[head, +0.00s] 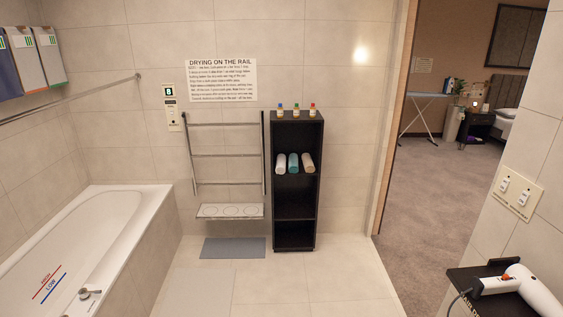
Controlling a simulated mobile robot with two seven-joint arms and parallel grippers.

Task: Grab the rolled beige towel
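The rolled beige towel (308,163) lies on an upper shelf of the black shelf unit (295,213) against the far wall. It is the rightmost of three rolls, its round end facing me. A teal roll (294,164) lies just left of it and a white roll (281,164) left of that. Neither of my grippers shows in the head view.
Small bottles (296,111) stand on top of the unit. A towel rail (224,155) hangs left of it, above a grey mat (233,248). A bathtub (90,240) is at left. A hair dryer (515,286) lies at lower right. The middle floor is clear; a doorway opens right.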

